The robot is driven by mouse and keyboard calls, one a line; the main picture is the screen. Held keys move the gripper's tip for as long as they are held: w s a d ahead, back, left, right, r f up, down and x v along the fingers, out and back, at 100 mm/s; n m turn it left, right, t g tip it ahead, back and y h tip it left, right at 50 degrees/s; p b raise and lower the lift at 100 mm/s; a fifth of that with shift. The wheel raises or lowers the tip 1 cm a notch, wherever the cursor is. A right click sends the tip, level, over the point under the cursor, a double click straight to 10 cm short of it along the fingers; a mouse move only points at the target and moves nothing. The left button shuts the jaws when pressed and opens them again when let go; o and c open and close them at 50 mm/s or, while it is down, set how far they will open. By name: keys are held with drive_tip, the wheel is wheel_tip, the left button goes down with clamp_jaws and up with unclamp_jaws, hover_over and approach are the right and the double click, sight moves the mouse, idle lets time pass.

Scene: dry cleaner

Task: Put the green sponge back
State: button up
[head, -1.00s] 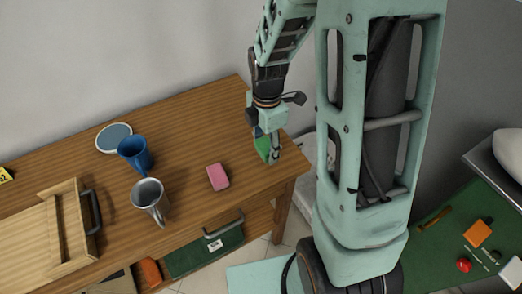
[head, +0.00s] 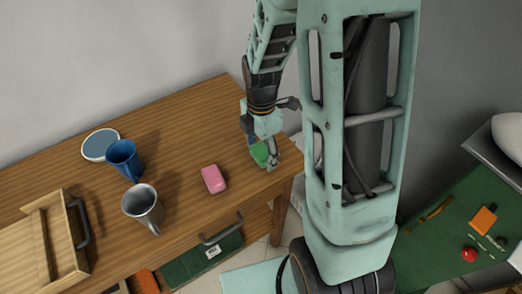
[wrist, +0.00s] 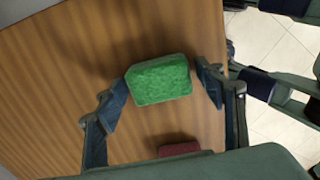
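The green sponge (head: 260,153) is at the right end of the wooden table (head: 205,105), between the fingers of my gripper (head: 262,152). In the wrist view the sponge (wrist: 158,80) lies between the two spread fingertips, with a visible gap at the right finger and a narrower one at the left. My gripper is open around it. The sponge appears to rest on the tabletop; its underside is hidden.
A pink sponge (head: 214,179) lies left of my gripper. The table's right edge is close to my gripper.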

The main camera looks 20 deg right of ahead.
sight(261, 150)
wheel_tip(261, 150, up, 12)
drive_tip(key=shift+r+p, duration=0.2)
drive_tip(key=shift+p, duration=0.25)
idle(0.4)
